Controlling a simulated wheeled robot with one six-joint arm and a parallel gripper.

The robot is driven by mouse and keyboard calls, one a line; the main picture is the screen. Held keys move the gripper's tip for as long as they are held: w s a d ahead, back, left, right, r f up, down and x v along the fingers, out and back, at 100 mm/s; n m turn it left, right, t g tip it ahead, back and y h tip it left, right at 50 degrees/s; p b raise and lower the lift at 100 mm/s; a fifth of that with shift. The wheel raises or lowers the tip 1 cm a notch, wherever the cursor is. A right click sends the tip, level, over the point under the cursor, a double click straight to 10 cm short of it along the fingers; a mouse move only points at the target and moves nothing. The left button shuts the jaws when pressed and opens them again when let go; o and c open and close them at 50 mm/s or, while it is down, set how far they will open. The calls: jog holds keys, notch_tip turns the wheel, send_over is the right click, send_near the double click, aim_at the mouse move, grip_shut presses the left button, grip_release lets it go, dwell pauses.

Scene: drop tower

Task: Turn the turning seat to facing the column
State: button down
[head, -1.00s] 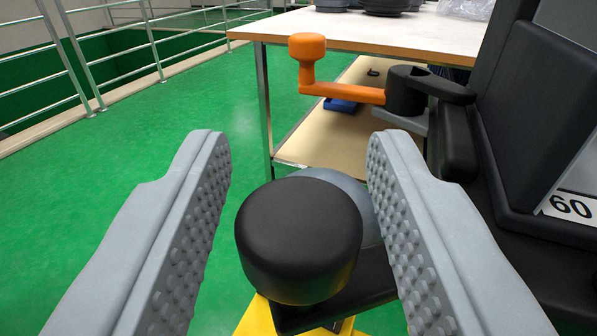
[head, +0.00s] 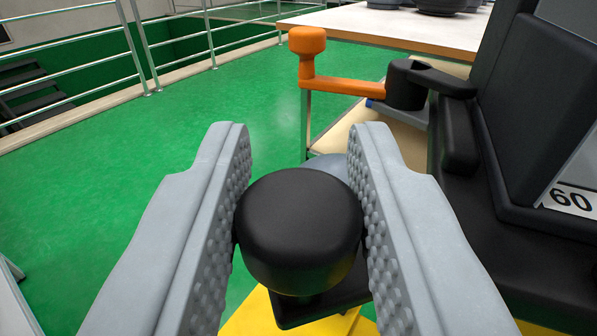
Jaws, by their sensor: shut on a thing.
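My gripper (head: 300,225) is shut on a round black knob (head: 300,228) in the lower middle of the head view. Both grey studded fingers touch its sides. The knob stands on a short dark arm (head: 320,305) that leads right toward the black seat (head: 530,140). The seat has a tall back, an armrest and a white label reading "60" (head: 570,198). An orange crank handle (head: 345,84) sits on a black hub beyond the armrest. The column is not clearly identifiable in this view.
A workbench (head: 385,32) with dark bowls on top stands behind the seat. Metal railings (head: 145,60) run along the back left. Open green floor (head: 120,160) lies to the left. A yellow surface (head: 250,318) shows below the knob.

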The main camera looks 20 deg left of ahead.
jog(key=s+d+n+y, duration=0.1)
jog(key=s+d+n+g+y, duration=0.1)
jog(key=s+y, duration=0.1)
jog(key=shift+d+y, duration=0.3)
jog(key=shift+d, duration=0.05)
jog(key=s+d+n+g+y, duration=0.5)
jog(key=d+n+g+y, duration=0.3)
jog(key=d, duration=0.2)
jog(key=shift+g, duration=0.4)
jog(key=shift+d, duration=0.15)
jog(key=c, duration=1.1)
grip_release()
jog(key=shift+c, duration=0.2)
jog(key=v, duration=1.7)
jog(key=shift+d, duration=0.2)
